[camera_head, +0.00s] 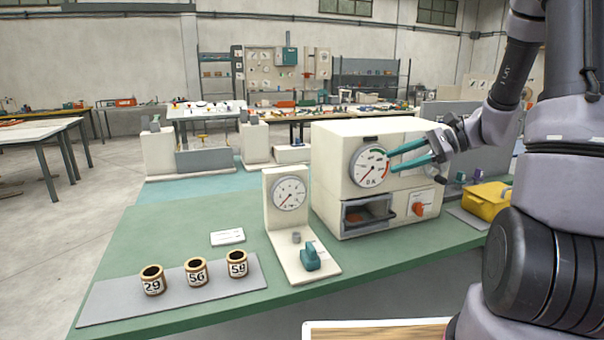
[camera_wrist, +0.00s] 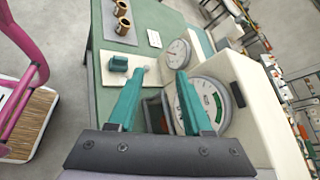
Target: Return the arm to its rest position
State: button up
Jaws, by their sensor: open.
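My gripper (camera_head: 407,158) has two teal fingers and is extended in front of the dial on the large cream machine (camera_head: 335,146). In the wrist view my gripper (camera_wrist: 158,85) has its fingers spread with nothing held between them. The machine's round dial (camera_head: 371,166) has a green and red arc, and it also shows behind the right finger in the wrist view (camera_wrist: 213,105). Whether a finger touches the machine I cannot tell. My arm reaches in from the right of the head view.
A smaller gauge stand (camera_head: 272,215) with a teal knob (camera_head: 310,258) stands left of the machine. Three numbered cups (camera_head: 196,271) stand on a grey mat (camera_head: 115,301). A yellow object (camera_head: 486,200) lies to the right.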

jog(key=s+r+n+t+h, duration=0.3)
jog(key=s+r+n+h, duration=0.7)
jog(key=s+r, duration=0.4)
jog(key=shift+s+r+t, duration=0.2)
jog(key=shift+s+t, duration=0.2)
jog(key=shift+s, duration=1.5)
